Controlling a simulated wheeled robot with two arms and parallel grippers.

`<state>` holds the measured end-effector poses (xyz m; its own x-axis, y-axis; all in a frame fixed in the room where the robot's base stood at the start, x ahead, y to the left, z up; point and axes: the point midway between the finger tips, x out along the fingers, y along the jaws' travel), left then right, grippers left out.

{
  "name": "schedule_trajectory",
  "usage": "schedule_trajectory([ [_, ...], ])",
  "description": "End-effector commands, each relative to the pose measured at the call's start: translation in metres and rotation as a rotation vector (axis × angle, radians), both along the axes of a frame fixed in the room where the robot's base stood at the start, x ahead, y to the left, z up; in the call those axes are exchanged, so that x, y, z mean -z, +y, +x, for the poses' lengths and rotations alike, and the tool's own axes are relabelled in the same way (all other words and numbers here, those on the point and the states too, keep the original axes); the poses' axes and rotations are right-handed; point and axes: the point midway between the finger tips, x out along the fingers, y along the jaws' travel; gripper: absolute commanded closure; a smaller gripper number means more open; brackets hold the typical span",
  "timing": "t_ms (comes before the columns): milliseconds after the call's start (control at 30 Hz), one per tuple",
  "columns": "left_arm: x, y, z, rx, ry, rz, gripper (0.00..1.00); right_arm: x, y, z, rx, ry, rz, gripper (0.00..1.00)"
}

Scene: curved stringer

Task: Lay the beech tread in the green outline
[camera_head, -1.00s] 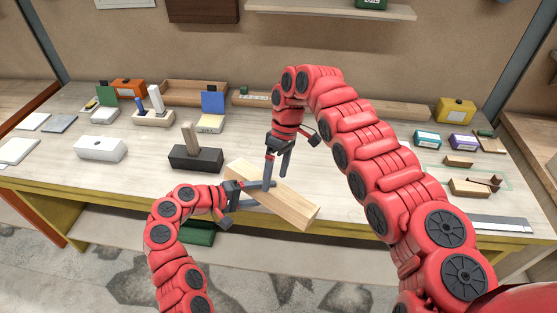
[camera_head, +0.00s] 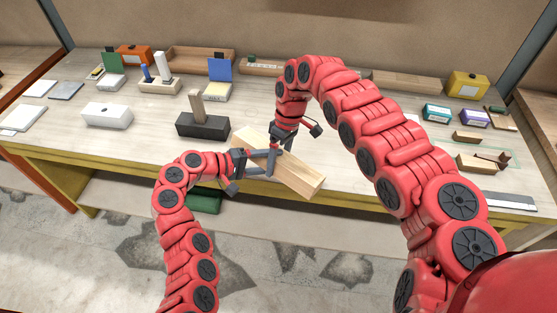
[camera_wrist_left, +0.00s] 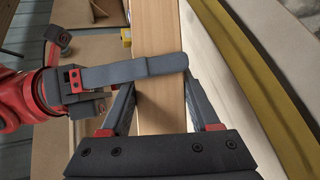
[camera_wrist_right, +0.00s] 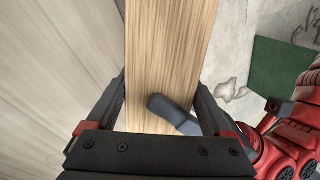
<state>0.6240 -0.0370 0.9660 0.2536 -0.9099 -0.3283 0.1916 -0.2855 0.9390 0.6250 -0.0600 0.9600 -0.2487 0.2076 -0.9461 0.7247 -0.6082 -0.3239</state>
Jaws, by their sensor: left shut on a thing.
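The beech tread (camera_head: 300,176) is a pale, thick wooden board lying slantwise near the bench's front edge, one end towards the front right. My left gripper (camera_head: 264,166) is shut on it from the left, its fingers on both sides of the board in the left wrist view (camera_wrist_left: 160,110). My right gripper (camera_head: 277,150) comes from above, its fingers either side of the tread; in the right wrist view (camera_wrist_right: 158,100) they look spread around the board. The green outline (camera_head: 517,160) is faint on the bench at the right, with part hidden behind my right arm.
Small wooden blocks (camera_head: 476,162) lie around the outline area, with a metal ruler (camera_head: 505,201) in front. A black block with a wooden peg (camera_head: 202,125) stands just behind the tread. A white box (camera_head: 107,115) is further left. Coloured boxes line the back right.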

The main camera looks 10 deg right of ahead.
Motion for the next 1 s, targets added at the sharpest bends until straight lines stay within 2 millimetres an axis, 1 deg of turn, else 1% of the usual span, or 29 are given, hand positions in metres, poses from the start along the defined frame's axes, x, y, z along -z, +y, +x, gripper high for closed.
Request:
schedule_trajectory([
  [33,-0.002,-0.001,0.000,0.002,-0.002,-0.004,1.00,0.000,-0.002,0.001,0.002,-0.003,-0.002,0.54],
  [167,-0.002,-0.001,0.000,0.002,-0.002,-0.004,1.00,0.000,-0.002,0.002,0.003,-0.004,-0.003,0.77],
  [200,-0.002,-0.001,0.000,0.002,-0.002,-0.004,1.00,0.000,-0.002,0.002,0.003,-0.004,-0.003,0.85],
  [300,-0.002,-0.001,0.000,0.002,-0.003,-0.005,1.00,0.000,-0.002,0.002,0.003,-0.005,-0.003,1.00],
  [367,-0.002,-0.001,0.000,0.003,-0.002,-0.005,1.00,0.000,-0.002,0.002,0.004,-0.005,-0.003,1.00],
  [400,-0.003,-0.001,0.000,0.003,-0.002,-0.005,0.32,-0.001,-0.002,0.002,0.005,-0.006,-0.003,1.00],
  [567,-0.002,-0.001,0.000,0.002,-0.001,-0.003,0.04,-0.001,-0.002,0.002,0.004,-0.005,-0.002,1.00],
  [867,-0.001,0.000,0.000,0.001,-0.001,-0.002,0.03,-0.001,-0.001,0.001,0.003,-0.004,-0.002,1.00],
  [1000,-0.005,0.010,-0.002,-0.002,-0.002,-0.002,0.03,-0.001,-0.001,0.001,0.003,-0.003,-0.001,1.00],
])
